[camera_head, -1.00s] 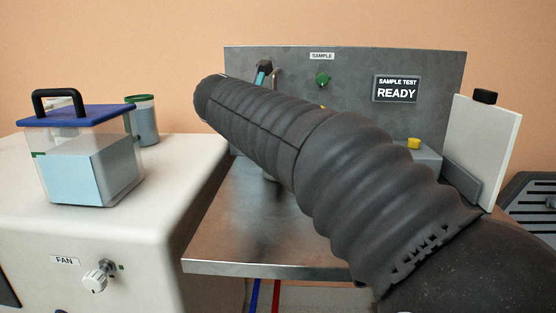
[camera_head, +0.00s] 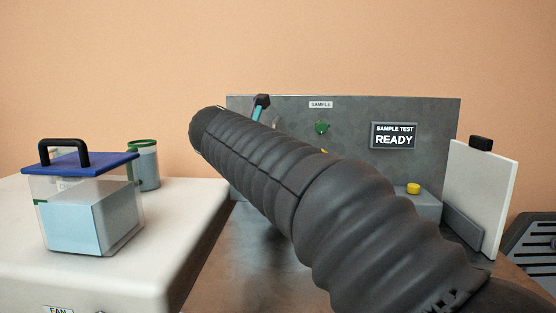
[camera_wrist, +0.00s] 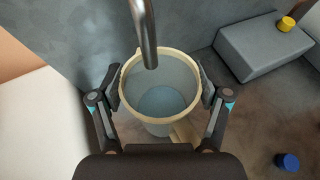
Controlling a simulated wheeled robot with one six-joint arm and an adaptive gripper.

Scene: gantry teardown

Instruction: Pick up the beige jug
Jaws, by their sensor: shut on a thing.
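The beige jug (camera_wrist: 160,120) is in the middle of the wrist view, seen from above. It has a beige rim, a beige handle at its lower right and grey-looking walls; its floor or contents look pale blue. My gripper (camera_wrist: 160,88) is shut on it, with one finger against each side. In the head view my dark ribbed arm hides the gripper and the jug. I cannot tell whether the jug is off the surface.
A metal spout (camera_wrist: 147,35) overhangs the jug's mouth. The sample panel (camera_head: 350,145) with its READY screen (camera_head: 394,136) stands behind. A white board (camera_head: 477,200) is at right. A blue-lidded tank (camera_head: 92,215) and a green-rimmed jar (camera_head: 146,168) are on the left.

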